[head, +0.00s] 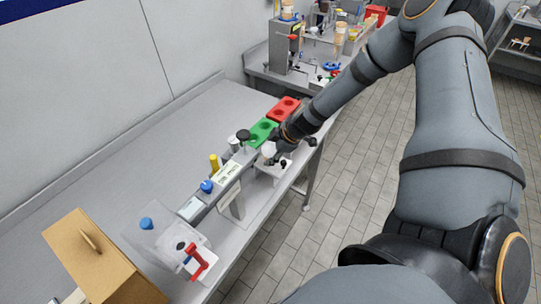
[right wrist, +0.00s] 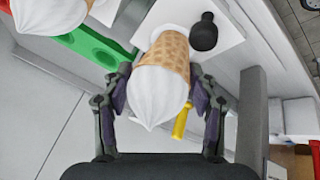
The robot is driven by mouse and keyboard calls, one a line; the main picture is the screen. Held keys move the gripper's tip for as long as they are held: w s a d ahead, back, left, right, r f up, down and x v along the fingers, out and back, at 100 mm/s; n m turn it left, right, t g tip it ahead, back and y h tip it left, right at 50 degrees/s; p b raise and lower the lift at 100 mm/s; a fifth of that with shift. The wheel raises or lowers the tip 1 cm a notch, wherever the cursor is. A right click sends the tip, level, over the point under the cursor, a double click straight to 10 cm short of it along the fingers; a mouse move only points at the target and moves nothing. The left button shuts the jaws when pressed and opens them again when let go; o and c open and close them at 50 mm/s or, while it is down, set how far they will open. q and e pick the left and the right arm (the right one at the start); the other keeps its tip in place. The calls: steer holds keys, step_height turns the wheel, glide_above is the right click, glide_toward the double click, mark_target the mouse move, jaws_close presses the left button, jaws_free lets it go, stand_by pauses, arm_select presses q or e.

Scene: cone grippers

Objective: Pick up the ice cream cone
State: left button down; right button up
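An ice cream cone (right wrist: 164,80), a tan waffle cone with a white swirl, sits between the two fingers of my right gripper (right wrist: 160,98) in the right wrist view. Its white tip points toward the camera. The fingers flank it closely, and I cannot tell whether both touch it. In the head view my right gripper (head: 281,150) is at the front edge of the grey table, beside the grey machine. A white swirl (head: 268,148) shows beside the fingers there. Other white swirls lie at the upper left of the wrist view (right wrist: 48,14). My left gripper is not in view.
A green holder (head: 262,132) and a red holder (head: 284,109) stand beyond the gripper. The grey machine (head: 228,172) has black, yellow and blue knobs. A cardboard box (head: 90,255) stands at the near left. The table's left part (head: 140,155) is clear.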

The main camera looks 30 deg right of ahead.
steer(key=shift+c, duration=1.2)
step_height(320, 180, up, 10)
steer(key=p, duration=1)
steer(key=shift+c, duration=0.3)
